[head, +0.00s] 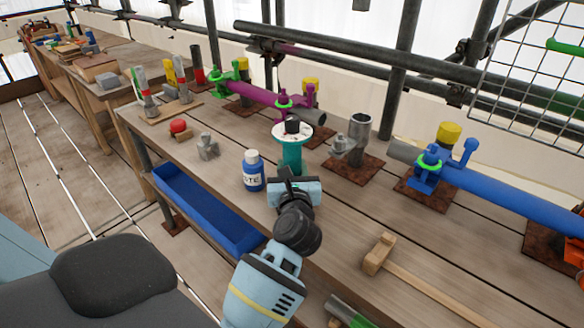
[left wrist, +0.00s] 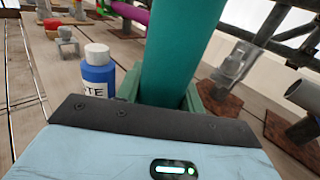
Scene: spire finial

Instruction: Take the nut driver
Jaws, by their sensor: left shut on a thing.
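My left gripper (head: 291,178) comes in over the front of the bench and is shut on a teal cylinder (head: 292,156). The cylinder stands upright, with a white speckled disc and a black knob on top. In the left wrist view the teal cylinder (left wrist: 183,50) rises between the jaws of my left gripper (left wrist: 165,98); its lower end is hidden by the gripper. I cannot tell whether this cylinder is the nut driver. My right gripper is not in view.
A blue-and-white bottle (head: 253,171) stands close left of the gripper. A wooden mallet (head: 379,254) lies at the right. A blue tray (head: 205,207) runs along the front edge. Pipe fittings on rusty plates, including a grey one (head: 357,143), stand behind.

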